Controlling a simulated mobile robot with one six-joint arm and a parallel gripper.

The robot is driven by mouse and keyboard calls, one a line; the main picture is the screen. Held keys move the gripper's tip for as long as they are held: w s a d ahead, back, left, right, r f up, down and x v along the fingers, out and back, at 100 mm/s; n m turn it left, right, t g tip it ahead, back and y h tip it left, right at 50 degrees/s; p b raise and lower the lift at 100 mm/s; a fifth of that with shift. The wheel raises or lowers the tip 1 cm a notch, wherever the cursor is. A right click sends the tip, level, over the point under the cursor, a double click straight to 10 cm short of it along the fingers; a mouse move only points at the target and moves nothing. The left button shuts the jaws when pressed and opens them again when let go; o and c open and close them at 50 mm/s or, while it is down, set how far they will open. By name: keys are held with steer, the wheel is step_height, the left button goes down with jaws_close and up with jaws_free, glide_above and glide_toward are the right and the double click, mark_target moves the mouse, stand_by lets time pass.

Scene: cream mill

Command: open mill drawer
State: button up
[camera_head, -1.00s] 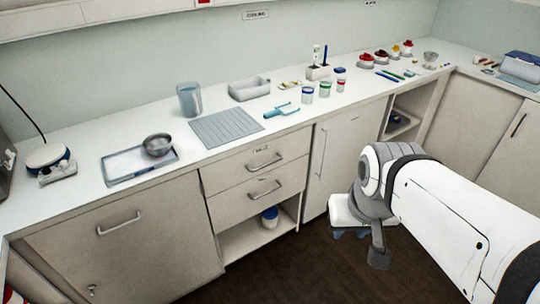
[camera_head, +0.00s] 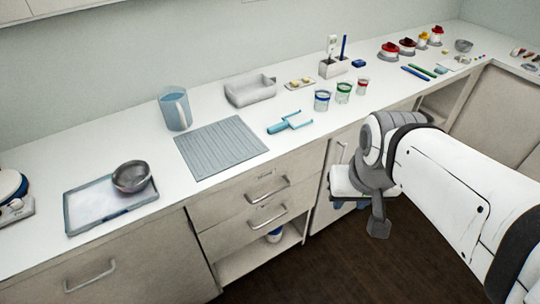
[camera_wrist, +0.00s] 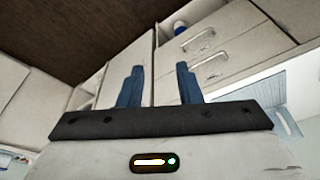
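Two drawers sit one above the other below the counter. The upper drawer (camera_head: 238,199) carries a small label and a metal bar handle (camera_head: 267,190). The lower drawer (camera_head: 232,233) has a similar handle (camera_head: 267,217). Both look closed. I cannot read the label. In the wrist view, the drawer handles (camera_wrist: 198,40) (camera_wrist: 210,67) show upside down, beyond and right of my fingers. My gripper (camera_wrist: 158,85) has two blue fingers apart with nothing between them. In the head view, my gripper (camera_head: 350,203) is right of the drawers, apart from them, mostly hidden by my wrist.
An open shelf (camera_head: 258,258) with a blue-and-white container (camera_head: 274,235) lies under the drawers. A cabinet door with a handle (camera_head: 90,277) is at left. A ribbed grey mat (camera_head: 220,147), jug (camera_head: 174,109), tray (camera_head: 75,211) with bowl (camera_head: 131,177) and cups stand on the counter. Dark floor is clear.

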steer(key=shift+d, duration=0.15)
steer(key=w+a+f+m+g+y+b, duration=0.1)
steer(key=a+f+m+g+y+b, duration=0.15)
steer(key=f+m+b, duration=0.4)
steer(key=w+a+f+m+g+y+b, duration=0.1)
steer(key=w+a+f+m+y+b, duration=0.2)
steer(key=f, duration=0.6)
steer(key=m+t+y+b, duration=0.85)
steer(key=m+b, duration=0.95)
steer(key=m, duration=1.6)
glide_toward(274, 218)
steer(key=a+f+h, duration=0.1)
steer(key=a, duration=0.2)
steer(key=shift+t, duration=0.5)
steer(key=x, duration=0.3)
steer(key=b+x, duration=0.1)
steer(key=x, duration=0.3)
steer(key=shift+w, duration=0.5)
